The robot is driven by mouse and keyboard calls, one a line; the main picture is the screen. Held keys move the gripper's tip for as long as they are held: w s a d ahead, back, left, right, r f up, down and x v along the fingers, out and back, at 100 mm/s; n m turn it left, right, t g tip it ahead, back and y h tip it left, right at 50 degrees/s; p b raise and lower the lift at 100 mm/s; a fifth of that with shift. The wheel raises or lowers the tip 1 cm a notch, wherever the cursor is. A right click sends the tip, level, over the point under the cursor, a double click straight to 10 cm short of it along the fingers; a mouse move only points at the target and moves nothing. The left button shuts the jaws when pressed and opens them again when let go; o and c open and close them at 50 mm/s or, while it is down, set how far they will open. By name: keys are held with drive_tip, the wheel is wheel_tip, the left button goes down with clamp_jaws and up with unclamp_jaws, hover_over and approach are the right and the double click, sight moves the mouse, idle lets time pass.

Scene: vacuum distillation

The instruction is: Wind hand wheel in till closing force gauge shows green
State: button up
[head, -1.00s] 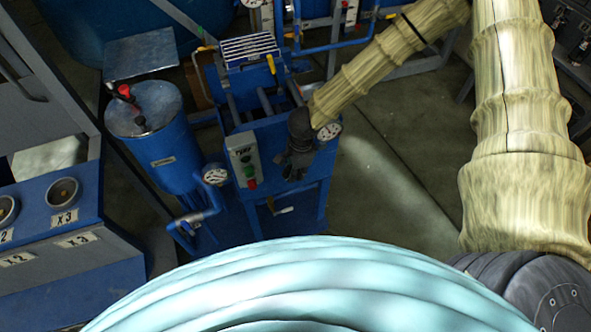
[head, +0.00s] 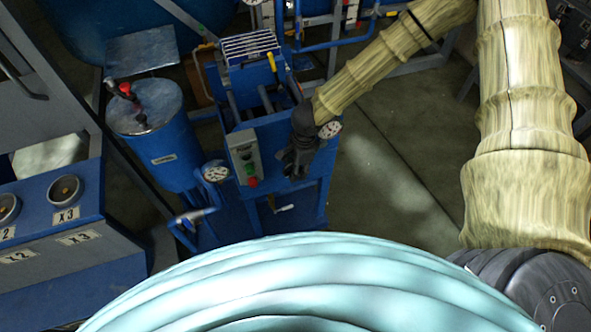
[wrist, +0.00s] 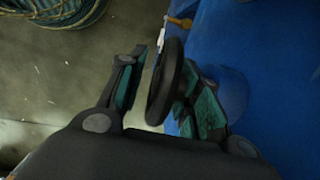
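The black hand wheel (wrist: 166,82) shows nearly edge-on in the wrist view, on the side of a blue machine (wrist: 280,70). My gripper (wrist: 165,95) is around the wheel's rim, one finger on each side. A gap shows between the left finger and the rim; the right finger is close to the wheel, and I cannot tell if it touches. In the head view my gripper (head: 298,165) is at the front of the blue machine and hides the wheel. A round white gauge (head: 329,129) sits just right of my gripper; its reading is too small to tell.
A grey control box (head: 244,157) with green and red buttons is left of my gripper. A second gauge (head: 215,173) and a blue cylinder (head: 160,140) stand further left. Open floor (head: 385,185) lies right of the machine.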

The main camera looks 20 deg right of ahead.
drive_tip(key=r, duration=0.3)
drive_tip(key=d+r, duration=0.1)
drive_tip(key=r, duration=0.7)
drive_tip(key=shift+d+r, duration=0.1)
drive_tip(key=shift+d, duration=0.2)
